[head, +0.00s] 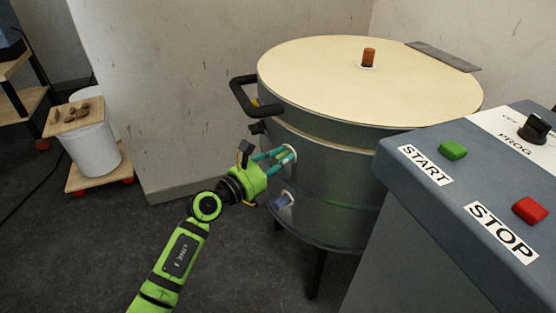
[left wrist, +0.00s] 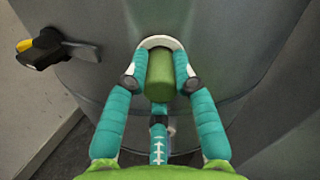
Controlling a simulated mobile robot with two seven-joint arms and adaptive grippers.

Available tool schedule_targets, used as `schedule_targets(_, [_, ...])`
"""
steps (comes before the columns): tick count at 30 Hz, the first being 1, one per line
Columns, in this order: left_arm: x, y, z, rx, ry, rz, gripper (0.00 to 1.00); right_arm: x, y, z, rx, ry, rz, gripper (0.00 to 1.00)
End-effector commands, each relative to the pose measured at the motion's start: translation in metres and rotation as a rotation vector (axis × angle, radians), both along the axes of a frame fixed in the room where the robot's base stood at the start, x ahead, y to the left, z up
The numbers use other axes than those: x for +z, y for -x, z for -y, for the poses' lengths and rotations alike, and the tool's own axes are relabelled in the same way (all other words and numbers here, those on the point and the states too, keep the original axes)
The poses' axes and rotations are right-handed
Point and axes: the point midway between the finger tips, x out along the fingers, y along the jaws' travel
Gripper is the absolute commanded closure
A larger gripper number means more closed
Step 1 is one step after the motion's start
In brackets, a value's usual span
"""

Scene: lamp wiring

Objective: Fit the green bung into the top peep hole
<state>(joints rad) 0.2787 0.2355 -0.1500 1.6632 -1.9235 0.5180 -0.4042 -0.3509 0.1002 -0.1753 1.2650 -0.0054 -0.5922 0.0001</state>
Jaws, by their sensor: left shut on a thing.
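My left gripper (head: 279,157) is at the side of the round metal kiln (head: 335,180), its teal fingers pointing at the wall. In the left wrist view the fingers are shut on the green bung (left wrist: 160,78), one on each side. The bung's far end overlaps the lower part of the white-rimmed top peep hole (left wrist: 160,41). In the head view the gripper hides the bung. My right gripper is not in view.
A lower peep hole (head: 284,200) sits below the gripper. A black latch with a yellow part (left wrist: 50,48) juts out at the left. A brown plug (head: 368,57) stands in the lid. The control box (head: 430,195) stands close at the right. Open floor lies left.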

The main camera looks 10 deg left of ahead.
Motion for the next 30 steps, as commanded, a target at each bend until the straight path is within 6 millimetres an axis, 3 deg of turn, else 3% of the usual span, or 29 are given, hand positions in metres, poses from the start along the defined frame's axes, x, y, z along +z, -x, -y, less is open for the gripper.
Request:
schedule_targets(3, [0.001,0.0,0.0,0.001,0.001,0.001,1.0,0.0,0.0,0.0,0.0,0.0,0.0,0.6])
schedule_targets(4, [0.001,0.0,0.0,0.001,0.001,0.001,0.65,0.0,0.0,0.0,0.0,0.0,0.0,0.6])
schedule_targets(6, [0.001,0.0,0.0,0.001,0.001,0.001,0.46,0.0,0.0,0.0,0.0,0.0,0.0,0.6])
schedule_targets(19, [-0.001,0.007,-0.005,0.002,-0.001,0.0,0.46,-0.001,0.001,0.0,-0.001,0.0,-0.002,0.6])
schedule_targets(30, [-0.002,0.068,-0.046,0.002,-0.003,-0.002,0.46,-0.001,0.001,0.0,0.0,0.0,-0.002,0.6])
